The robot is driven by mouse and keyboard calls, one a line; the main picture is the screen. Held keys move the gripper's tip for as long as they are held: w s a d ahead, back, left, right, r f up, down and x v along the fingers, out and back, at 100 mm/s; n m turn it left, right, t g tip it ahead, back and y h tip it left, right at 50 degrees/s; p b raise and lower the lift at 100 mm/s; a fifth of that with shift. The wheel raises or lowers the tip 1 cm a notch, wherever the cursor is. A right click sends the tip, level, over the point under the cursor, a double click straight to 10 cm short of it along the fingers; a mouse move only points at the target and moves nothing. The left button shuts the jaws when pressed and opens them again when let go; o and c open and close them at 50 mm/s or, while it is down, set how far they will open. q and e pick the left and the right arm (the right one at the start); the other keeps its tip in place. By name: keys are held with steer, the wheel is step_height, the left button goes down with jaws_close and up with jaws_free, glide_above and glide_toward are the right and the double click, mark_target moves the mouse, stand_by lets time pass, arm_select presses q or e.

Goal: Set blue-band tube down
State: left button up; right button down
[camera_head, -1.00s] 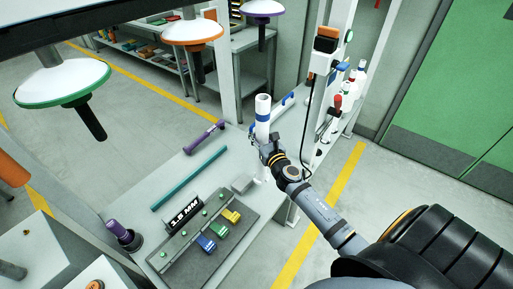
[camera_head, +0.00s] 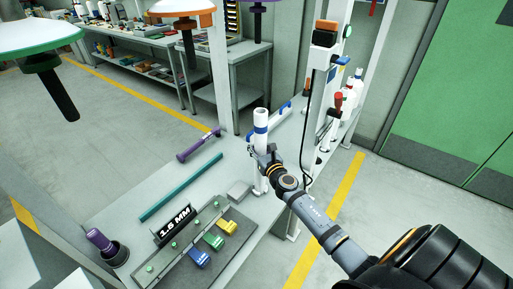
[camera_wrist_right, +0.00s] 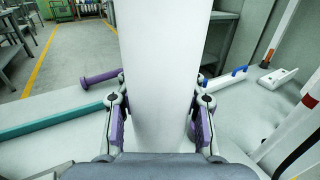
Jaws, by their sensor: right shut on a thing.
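The blue-band tube (camera_head: 260,121) is a white upright cylinder with a blue band near its top, at the table's right part in the head view. My right gripper (camera_head: 267,158) is shut on it, below the band. In the right wrist view the tube (camera_wrist_right: 163,70) fills the middle between the purple finger pads of my right gripper (camera_wrist_right: 160,125). My left gripper does not show.
On the table (camera_head: 160,215) lie a purple rod (camera_head: 198,145), a teal bar (camera_head: 181,187), and a tray with blue, green and yellow blocks (camera_head: 213,242). A purple-topped piece stands in a dark cup (camera_head: 115,254). A post with a control box (camera_head: 325,60) stands at right.

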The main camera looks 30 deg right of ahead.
steer(key=c, duration=1.6)
jaws_free()
steer(key=shift+f, duration=0.15)
steer(key=o, duration=0.8)
steer(key=s+b, duration=0.1)
steer(key=s, duration=0.3)
steer(key=s+a+b, duration=0.1)
steer(key=s, duration=0.7)
steer(key=shift+a+b, duration=0.15)
steer(key=shift+b, duration=0.25)
